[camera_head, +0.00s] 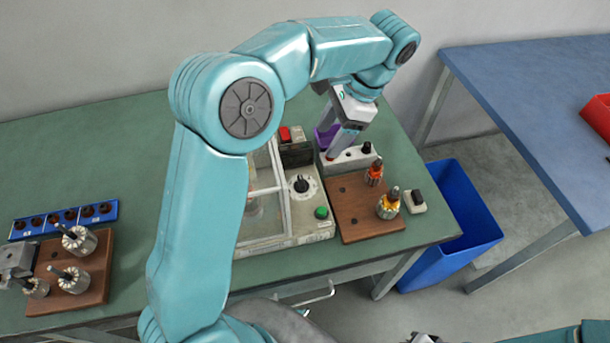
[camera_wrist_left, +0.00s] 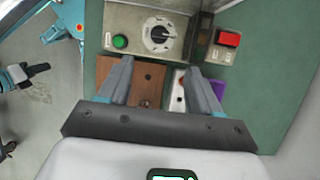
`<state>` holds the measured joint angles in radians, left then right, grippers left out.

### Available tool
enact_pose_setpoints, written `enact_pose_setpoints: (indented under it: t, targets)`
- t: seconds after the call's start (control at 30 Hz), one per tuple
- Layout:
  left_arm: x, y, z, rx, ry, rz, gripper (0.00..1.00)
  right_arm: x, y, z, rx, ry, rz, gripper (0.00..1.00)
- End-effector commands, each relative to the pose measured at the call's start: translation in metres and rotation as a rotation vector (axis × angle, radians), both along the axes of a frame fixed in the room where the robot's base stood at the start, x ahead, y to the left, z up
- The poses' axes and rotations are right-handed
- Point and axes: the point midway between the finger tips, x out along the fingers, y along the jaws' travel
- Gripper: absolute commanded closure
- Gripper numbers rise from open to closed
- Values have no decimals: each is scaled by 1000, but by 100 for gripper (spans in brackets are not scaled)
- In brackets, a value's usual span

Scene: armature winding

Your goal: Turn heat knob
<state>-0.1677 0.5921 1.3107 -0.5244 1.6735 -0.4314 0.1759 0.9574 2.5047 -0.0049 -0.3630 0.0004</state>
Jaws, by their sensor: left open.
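A black pointer knob (camera_head: 301,185) sits on a white round dial on the grey machine's (camera_head: 280,240) top. It also shows in the wrist view (camera_wrist_left: 158,34), beyond my fingertips. A green button (camera_head: 321,212) is beside it. A white block (camera_head: 348,160) with a small black knob (camera_head: 366,147) stands right of the machine. No label tells me which knob sets heat. My left gripper (camera_head: 338,150) is open and empty, above the white block; its spread fingers show in the wrist view (camera_wrist_left: 160,65). Dark parts at the head view's bottom edge may be my right gripper.
A brown board (camera_head: 368,228) holds two small armatures in front of the block. A red switch (camera_head: 285,134) sits behind the dial. A purple item (camera_head: 327,136) is by my fingers. Another board (camera_head: 95,285) with armatures is at left. A blue bin (camera_head: 450,220) stands off the table's right.

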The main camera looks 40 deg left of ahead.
Motion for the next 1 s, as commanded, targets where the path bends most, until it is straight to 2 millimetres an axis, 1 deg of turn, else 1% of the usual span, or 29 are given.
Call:
enact_pose_setpoints:
  t: [0.03,0.3,0.5,0.6,0.7,1.0]
  targets:
    - [-4,3,-11,0,4,2,36,0,0,-3,0,0,0,100]
    - [-23,20,-71,-1,5,5,36,0,0,-7,0,0,0,100]
    - [-35,30,-108,-2,4,5,36,0,0,-8,0,0,0,100]
    - [-39,33,-120,-1,2,6,36,0,0,-8,0,0,0,100]
    - [-41,35,-127,-1,1,6,36,0,0,-8,0,0,0,100]
    - [-41,36,-131,-2,-1,6,36,0,0,-8,0,0,0,100]
